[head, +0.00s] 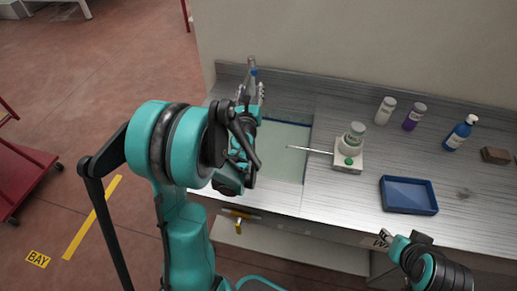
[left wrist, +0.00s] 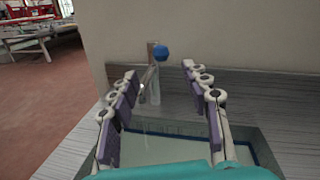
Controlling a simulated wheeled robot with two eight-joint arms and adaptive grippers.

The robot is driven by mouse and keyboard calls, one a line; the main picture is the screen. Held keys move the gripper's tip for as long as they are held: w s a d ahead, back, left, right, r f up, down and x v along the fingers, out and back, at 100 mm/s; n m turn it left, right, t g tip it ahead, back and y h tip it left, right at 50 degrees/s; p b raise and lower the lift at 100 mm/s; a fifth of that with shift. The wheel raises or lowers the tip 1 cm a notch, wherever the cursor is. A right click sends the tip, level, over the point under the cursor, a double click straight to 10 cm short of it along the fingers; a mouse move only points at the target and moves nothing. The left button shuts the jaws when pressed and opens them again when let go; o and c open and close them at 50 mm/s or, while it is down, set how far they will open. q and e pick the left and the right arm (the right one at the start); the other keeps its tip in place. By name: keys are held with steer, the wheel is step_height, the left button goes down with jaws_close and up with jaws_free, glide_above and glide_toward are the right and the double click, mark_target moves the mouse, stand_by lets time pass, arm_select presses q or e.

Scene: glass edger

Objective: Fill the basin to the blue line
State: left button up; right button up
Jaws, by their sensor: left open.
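The basin (head: 284,165) is sunk in the metal counter, partly hidden by my left arm. Its inside looks pale green; I cannot tell the water level surely. The blue line (head: 290,121) shows along its back wall and also at the right in the left wrist view (left wrist: 246,148). The tap (left wrist: 152,84) with its blue knob (left wrist: 160,52) stands behind the basin. My left gripper (left wrist: 159,70) is open, its fingers either side of the tap in that view, apart from the knob. My right gripper (head: 390,241) is at the counter's front edge; its jaws are unclear.
A white device (head: 348,160) with a thin rod reaching over the basin stands right of it. A blue tray (head: 408,196), a purple bottle (head: 414,118), a blue bottle (head: 459,134) and a brown block (head: 495,156) are farther right. A yellow handle (head: 239,226) is on the counter front.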

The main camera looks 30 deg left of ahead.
mark_target(254, 71)
arm_select(q)
steer(key=w+a+y+b, duration=0.1)
steer(key=w, duration=0.3)
steer(key=w+a+n+g+y+b, duration=0.1)
steer(key=w+a, duration=0.1)
steer(key=w, duration=0.1)
steer(key=w+a+n+y+b, duration=0.1)
steer(key=w+a+b, duration=0.1)
steer(key=w, duration=0.2)
steer(key=shift+w+f+g, duration=0.3)
steer(key=shift+w+g, duration=0.05)
steer(key=shift+g, duration=0.05)
steer(key=shift+w+a+r, duration=0.1)
steer(key=shift+w+a, duration=0.25)
steer(key=shift+w, duration=0.15)
jaws_close()
